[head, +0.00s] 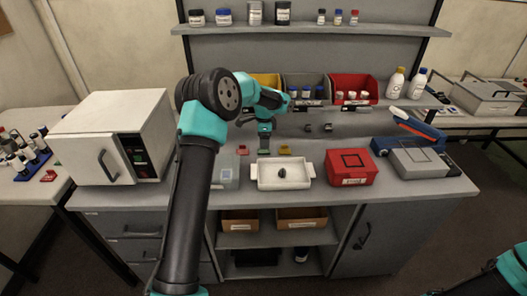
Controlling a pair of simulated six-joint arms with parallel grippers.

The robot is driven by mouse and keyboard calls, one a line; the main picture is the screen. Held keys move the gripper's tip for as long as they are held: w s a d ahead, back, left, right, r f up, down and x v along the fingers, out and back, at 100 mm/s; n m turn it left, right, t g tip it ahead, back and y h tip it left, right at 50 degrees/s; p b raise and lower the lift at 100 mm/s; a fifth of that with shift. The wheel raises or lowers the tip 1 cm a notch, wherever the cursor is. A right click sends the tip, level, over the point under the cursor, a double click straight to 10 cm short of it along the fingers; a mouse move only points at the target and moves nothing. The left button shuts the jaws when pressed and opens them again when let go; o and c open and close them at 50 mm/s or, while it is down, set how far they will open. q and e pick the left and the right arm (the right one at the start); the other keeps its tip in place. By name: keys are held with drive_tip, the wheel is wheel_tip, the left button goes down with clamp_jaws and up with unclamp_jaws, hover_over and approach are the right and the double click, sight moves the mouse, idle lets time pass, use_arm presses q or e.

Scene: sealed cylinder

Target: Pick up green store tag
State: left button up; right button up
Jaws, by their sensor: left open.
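My left gripper (264,150) is open and points down at the back of the bench, between a red tag (243,150) and a yellow tag (284,149). I cannot clearly make out the green store tag; the spot between the red and yellow tags is covered by the gripper. I cannot tell whether the fingers touch anything. Only part of my right arm shows at the bottom right corner, and its gripper is out of view.
A white tray (262,183) with a dark lump stands in front of the gripper. A red box (374,167) is right of it, a white oven (100,135) left. Yellow, grey and red bins (340,82) line the back. A shelf (330,29) hangs above.

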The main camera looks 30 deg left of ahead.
use_arm(q)
drive_tip(key=shift+a+f, duration=0.1)
drive_tip(key=shift+f, duration=2.5)
drive_tip(key=shift+c, duration=0.3)
drive_tip(key=c, duration=0.9)
drive_tip(key=shift+r, duration=0.15)
wheel_tip(320, 180, up, 18)
drive_tip(key=shift+f, duration=0.1)
